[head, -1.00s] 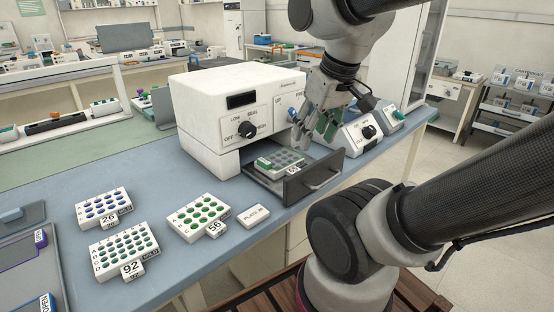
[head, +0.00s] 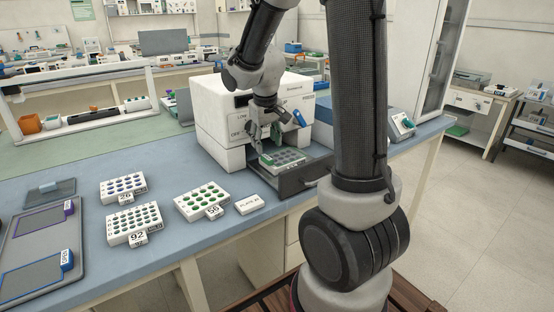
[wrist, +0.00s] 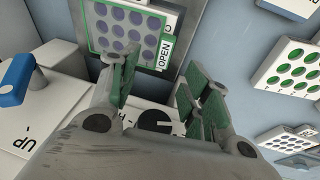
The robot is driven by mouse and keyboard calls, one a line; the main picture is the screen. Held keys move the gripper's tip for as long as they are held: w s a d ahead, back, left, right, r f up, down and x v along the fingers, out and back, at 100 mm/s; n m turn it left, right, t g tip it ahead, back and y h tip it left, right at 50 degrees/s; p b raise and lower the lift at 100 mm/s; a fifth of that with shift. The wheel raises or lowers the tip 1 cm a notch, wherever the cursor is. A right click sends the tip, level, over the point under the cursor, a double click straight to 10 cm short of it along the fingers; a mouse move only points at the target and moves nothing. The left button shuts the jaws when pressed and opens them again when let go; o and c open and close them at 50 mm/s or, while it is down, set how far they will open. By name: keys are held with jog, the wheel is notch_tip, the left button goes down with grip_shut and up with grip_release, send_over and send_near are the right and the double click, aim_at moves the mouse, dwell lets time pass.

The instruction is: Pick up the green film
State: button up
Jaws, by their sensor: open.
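In the head view the green-edged plate (head: 281,158) sits in the pulled-out drawer of the white sequencer cabinet; the film is too small there to tell from the plate. My gripper (head: 266,138) is in front of the cabinet, by the drawer. In the wrist view my gripper (wrist: 155,85) is open, its green-padded fingers apart with nothing between them. The film lies beyond the fingertips, toward the top of that view.
The white cabinet (head: 222,125) stands close behind the drawer (head: 304,178). Several well racks (head: 201,199) and a PLATE block (head: 249,205) stand left of the drawer. A grey tray (head: 78,247) at far left holds purple and blue framed films.

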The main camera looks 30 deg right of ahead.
aim_at(267, 157)
jog(key=x, duration=0.6)
jog(key=shift+s+a, duration=0.15)
jog(key=shift+s, duration=0.05)
jog(key=shift+c, duration=0.2)
jog(key=c, duration=0.8)
jog(key=shift+c, duration=0.4)
jog(key=shift+r, duration=0.2)
